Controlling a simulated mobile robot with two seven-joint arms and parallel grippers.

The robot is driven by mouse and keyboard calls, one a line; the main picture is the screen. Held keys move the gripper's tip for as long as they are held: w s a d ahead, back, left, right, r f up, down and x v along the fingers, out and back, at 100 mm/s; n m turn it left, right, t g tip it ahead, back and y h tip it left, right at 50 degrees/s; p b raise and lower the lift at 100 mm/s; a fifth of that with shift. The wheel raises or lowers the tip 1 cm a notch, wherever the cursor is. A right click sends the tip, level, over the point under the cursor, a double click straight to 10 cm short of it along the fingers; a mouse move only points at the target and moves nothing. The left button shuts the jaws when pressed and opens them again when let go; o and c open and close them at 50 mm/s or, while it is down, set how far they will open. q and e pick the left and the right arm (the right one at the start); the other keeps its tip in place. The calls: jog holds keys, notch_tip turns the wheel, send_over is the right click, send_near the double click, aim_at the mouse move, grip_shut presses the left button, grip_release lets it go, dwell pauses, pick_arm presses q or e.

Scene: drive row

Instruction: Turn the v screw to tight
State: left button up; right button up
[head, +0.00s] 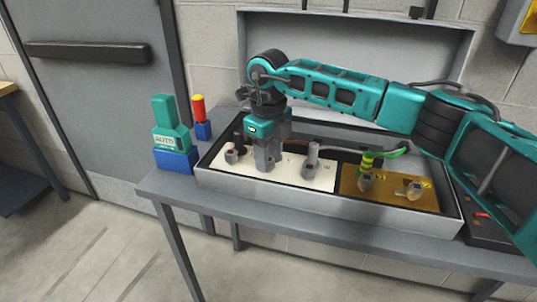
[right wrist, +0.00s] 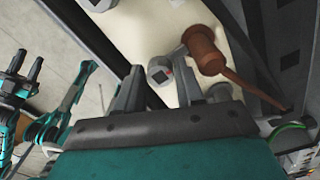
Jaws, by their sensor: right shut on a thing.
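My right gripper (head: 268,160) points straight down over the cream plate (head: 318,182) in the open box. Its fingers are shut around a screw terminal on that plate, taken as the v screw, which they mostly hide. In the right wrist view the two grey fingers (right wrist: 159,85) show with a grey round terminal (right wrist: 159,71) with a red mark just beyond them. I cannot read its letter or the screw's angle. Another terminal (head: 232,153) stands left of the gripper, and one (head: 312,160) stands right. My left gripper (right wrist: 27,66) shows small in the right wrist view, open and empty.
A brass plate (head: 390,190) with two terminals and a green-yellow wire (head: 372,160) lies right in the box. A brown-capped lead (right wrist: 203,50) is close to the fingers. A teal tool (head: 170,130) in a blue holder and a red-yellow piece (head: 199,108) stand left.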

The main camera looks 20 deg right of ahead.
jog(key=shift+r, duration=0.1)
jog(key=o, duration=0.9)
jog(key=shift+o, duration=0.2)
